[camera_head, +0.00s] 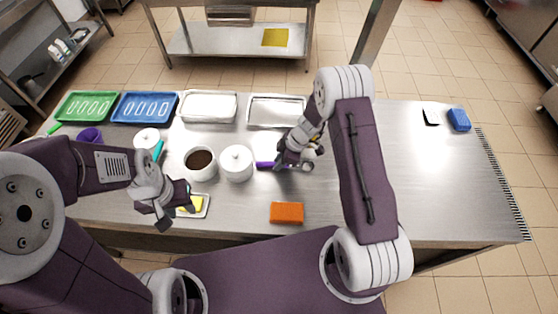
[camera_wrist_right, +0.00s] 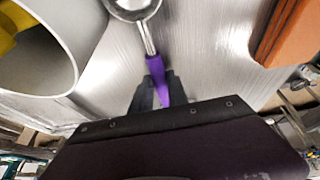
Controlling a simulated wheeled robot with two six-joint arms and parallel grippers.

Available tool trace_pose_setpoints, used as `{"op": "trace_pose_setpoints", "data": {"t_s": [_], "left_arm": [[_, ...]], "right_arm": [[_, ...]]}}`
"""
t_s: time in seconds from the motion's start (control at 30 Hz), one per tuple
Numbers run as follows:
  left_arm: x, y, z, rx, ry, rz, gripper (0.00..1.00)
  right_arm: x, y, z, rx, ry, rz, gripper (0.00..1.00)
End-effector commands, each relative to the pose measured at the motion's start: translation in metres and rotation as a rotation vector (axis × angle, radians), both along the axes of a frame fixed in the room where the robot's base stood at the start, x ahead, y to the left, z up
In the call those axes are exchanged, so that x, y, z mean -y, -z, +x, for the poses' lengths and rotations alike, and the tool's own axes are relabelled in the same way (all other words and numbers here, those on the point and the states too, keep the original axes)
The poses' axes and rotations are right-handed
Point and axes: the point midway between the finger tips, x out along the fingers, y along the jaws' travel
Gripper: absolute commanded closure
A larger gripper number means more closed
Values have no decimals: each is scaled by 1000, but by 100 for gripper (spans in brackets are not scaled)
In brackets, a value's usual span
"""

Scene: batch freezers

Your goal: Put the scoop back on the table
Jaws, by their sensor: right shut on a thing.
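The scoop has a purple handle (camera_head: 265,165) and a round metal bowl (camera_head: 307,167). My right gripper (camera_head: 287,162) is shut on the scoop's handle, low over the steel table (camera_head: 420,190). In the right wrist view the purple handle (camera_wrist_right: 158,78) lies between the dark fingers, with the metal bowl (camera_wrist_right: 132,5) beyond. I cannot tell whether the scoop touches the table.
An orange sponge (camera_head: 287,213) lies near the front edge. Green (camera_head: 87,106), blue (camera_head: 145,107) and metal trays (camera_head: 209,107) line the back. The table's right side is mostly clear.

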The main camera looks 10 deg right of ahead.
Motion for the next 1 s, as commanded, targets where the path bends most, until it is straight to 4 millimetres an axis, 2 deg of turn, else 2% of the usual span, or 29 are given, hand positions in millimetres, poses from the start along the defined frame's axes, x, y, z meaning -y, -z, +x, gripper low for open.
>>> {"op": "trace_pose_setpoints", "data": {"t_s": [0.3,0.33,0.4,0.67,0.8,0.83,1.0], "left_arm": [[0,8,0,0,0,0,64],[0,6,0,0,0,0,64],[0,6,0,0,0,0,64],[0,5,0,0,0,0,64],[0,-4,0,0,0,0,64],[0,0,0,0,0,0,64],[0,10,0,0,0,0,64]], "right_arm": [[0,4,0,1,-1,0,100],[0,3,0,1,-1,0,75],[0,2,0,0,0,0,58],[0,2,0,0,0,0,58],[0,-4,0,-1,1,0,58],[2,-5,0,2,1,0,58],[14,-34,-3,6,2,0,58]]}}
